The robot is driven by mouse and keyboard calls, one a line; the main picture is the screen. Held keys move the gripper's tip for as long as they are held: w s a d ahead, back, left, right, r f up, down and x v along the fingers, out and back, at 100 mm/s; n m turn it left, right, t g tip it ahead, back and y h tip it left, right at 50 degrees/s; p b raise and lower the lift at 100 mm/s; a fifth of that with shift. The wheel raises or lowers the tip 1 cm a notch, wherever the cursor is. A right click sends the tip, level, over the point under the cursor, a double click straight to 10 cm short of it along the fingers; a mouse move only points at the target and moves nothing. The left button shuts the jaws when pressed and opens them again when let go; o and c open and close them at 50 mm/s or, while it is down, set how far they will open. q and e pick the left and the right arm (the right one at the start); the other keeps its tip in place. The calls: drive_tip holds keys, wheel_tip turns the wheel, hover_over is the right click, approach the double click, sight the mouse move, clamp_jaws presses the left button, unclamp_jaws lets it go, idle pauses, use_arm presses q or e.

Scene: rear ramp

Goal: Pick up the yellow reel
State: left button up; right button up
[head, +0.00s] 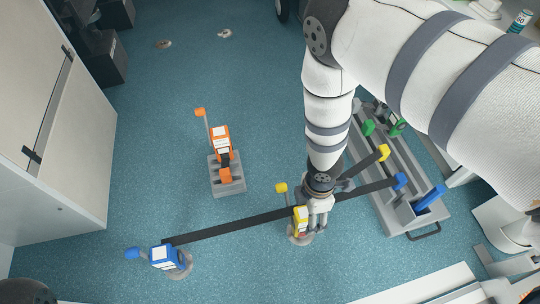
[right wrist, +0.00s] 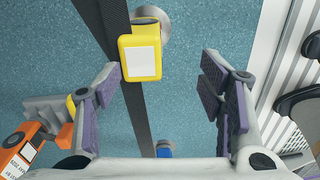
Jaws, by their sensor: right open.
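The yellow reel (head: 300,221) stands on a round grey base on the blue floor, with a white label on its casing. In the head view it is just below and left of my right gripper (head: 317,207), which hides part of it. In the right wrist view the yellow reel (right wrist: 140,57) shows near the top, between and beyond the open fingers of my right gripper (right wrist: 158,78), nearer the left finger. The gripper holds nothing. My left gripper is not in view.
A blue reel (head: 165,256) stands at lower left; its black strap (head: 235,224) runs past the yellow reel to a grey rack (head: 398,222). An orange reel (head: 221,140) stands on a grey block (head: 229,186). A pale cabinet (head: 85,150) is at left.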

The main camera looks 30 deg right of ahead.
drive_tip(key=shift+w+f, duration=0.25)
drive_tip(key=shift+w, duration=0.2)
drive_tip(key=shift+w+f, duration=0.2)
drive_tip(key=shift+w, duration=0.25)
drive_tip(key=shift+f+n, duration=0.2)
drive_tip(key=shift+n, duration=0.1)
drive_tip(key=f+b, duration=0.2)
drive_tip(key=f, duration=0.1)
drive_tip(key=f+b, duration=0.2)
drive_tip(key=f, duration=0.2)
drive_tip(key=f+b, duration=0.2)
drive_tip(key=f, duration=0.2)
drive_tip(key=shift+s+d+f, duration=0.1)
drive_tip(key=shift+d+f, duration=0.1)
drive_tip(key=shift+d, duration=0.05)
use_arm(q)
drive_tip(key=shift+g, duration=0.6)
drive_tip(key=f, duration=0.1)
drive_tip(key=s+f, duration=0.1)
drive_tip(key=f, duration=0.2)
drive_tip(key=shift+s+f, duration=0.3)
use_arm(e)
drive_tip(key=shift+r, duration=0.2)
drive_tip(key=shift+c, duration=0.3)
clamp_jaws()
drive_tip(key=shift+r, duration=0.1)
